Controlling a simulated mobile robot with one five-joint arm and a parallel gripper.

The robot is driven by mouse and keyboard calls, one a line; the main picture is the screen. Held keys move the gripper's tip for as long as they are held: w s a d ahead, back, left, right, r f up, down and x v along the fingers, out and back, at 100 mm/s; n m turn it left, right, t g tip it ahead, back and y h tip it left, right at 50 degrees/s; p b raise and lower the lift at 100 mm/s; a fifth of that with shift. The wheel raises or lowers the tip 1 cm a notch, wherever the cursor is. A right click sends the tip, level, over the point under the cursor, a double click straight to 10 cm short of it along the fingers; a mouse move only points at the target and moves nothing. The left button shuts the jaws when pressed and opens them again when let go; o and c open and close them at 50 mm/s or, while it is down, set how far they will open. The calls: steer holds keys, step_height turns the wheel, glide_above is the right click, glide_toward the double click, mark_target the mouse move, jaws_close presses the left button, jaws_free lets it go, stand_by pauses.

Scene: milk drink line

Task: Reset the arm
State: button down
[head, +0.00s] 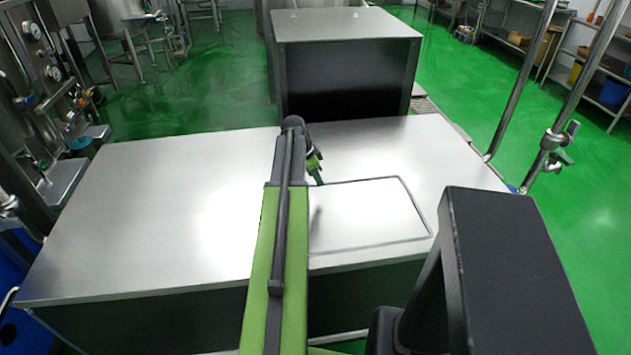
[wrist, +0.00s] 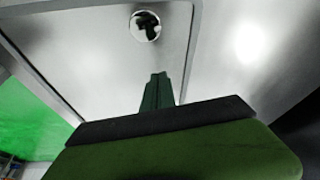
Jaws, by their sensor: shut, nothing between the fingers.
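My arm reaches forward over the metal table in the head view. My gripper (head: 319,180) hangs at the arm's far end, above the table near the left edge of a flat, empty-looking tray or panel (head: 431,232) with a dark outline. In the wrist view the green fingers (wrist: 157,77) are together, with nothing between them. A small round, mirror-like thing (wrist: 145,25) shows beyond the fingertips, apart from them. I cannot tell what it is, and I do not see it in the head view.
The metal table (head: 140,210) is bare on its left side. A dark box-shaped cabinet (head: 348,85) with a metal top stands behind it. Metal pipes (head: 560,130) rise at the right, and machinery (head: 45,75) with gauges stands at the left. Green floor (head: 210,85) is open behind.

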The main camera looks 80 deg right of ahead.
steer(key=p+v, duration=0.4)
steer(key=v, duration=0.3)
steer(key=shift+p, duration=0.3)
steer(key=shift+w+a, duration=0.1)
steer(key=shift+w, duration=0.1)
